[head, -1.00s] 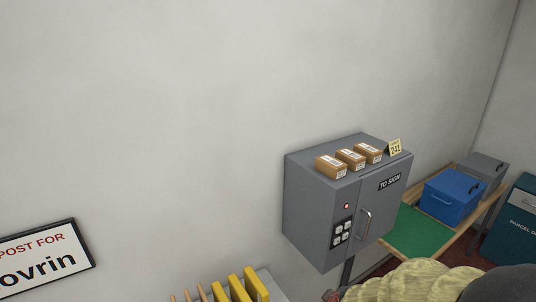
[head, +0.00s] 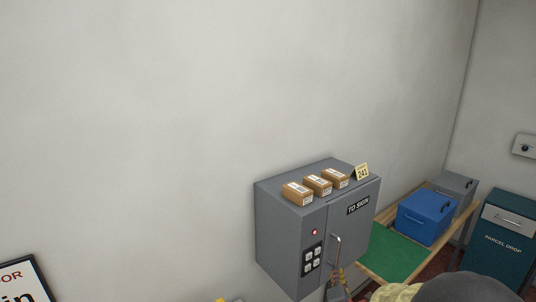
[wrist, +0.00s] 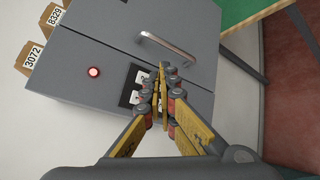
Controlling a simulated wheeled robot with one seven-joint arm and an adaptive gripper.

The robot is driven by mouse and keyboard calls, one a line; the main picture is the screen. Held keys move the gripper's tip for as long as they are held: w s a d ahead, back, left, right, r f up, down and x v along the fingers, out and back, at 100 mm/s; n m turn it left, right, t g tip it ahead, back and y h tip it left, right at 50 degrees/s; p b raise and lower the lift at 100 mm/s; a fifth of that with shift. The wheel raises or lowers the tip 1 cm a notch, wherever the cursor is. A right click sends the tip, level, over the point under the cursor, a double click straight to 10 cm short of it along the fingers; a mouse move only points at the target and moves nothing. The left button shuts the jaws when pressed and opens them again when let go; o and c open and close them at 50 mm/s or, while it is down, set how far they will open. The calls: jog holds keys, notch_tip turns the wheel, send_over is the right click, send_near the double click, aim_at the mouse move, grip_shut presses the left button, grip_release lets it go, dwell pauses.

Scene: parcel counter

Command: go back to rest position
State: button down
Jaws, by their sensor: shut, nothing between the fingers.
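My gripper (wrist: 160,92) is shut and empty in the wrist view, its yellow fingers together in front of the grey cabinet's keypad side. In the head view my gripper (head: 338,277) shows low at the cabinet door, below the handle. The grey wall cabinet (head: 285,230) is closed, with a "TO SIGN" label, a red light (head: 314,232), a keypad (head: 312,262) and a bar handle (head: 337,250). The cabinet (wrist: 110,52) fills much of the wrist view, with its handle (wrist: 168,47) beyond the fingertips. I cannot tell whether the fingers touch the cabinet.
Three small cartons (head: 318,185) and a yellow number card (head: 362,172) stand on the cabinet. To the right are a table with a green mat (head: 390,255), a blue box (head: 425,217), a grey box (head: 456,190) and a teal parcel drop (head: 500,240). A framed sign (head: 25,280) hangs lower left.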

aim_at(314, 250)
jog(key=shift+w+a, duration=0.85)
jog(key=shift+w, duration=0.3)
jog(key=shift+w+a, duration=0.9)
jog(key=shift+w, duration=0.3)
jog(key=shift+w+a, duration=0.85)
jog(key=shift+w, duration=0.3)
jog(key=shift+w+a, duration=0.25)
jog(key=shift+w, duration=0.1)
jog(key=shift+s, duration=0.1)
jog(key=shift+s+d, duration=0.25)
jog(key=shift+s, duration=0.05)
jog(key=shift+d, duration=0.1)
jog(key=shift+s+d, duration=0.55)
jog(key=shift+s, duration=0.25)
jog(key=shift+s+d, duration=0.6)
jog(key=shift+s, duration=0.2)
jog(key=shift+s+d, duration=0.55)
jog(key=shift+s, duration=0.25)
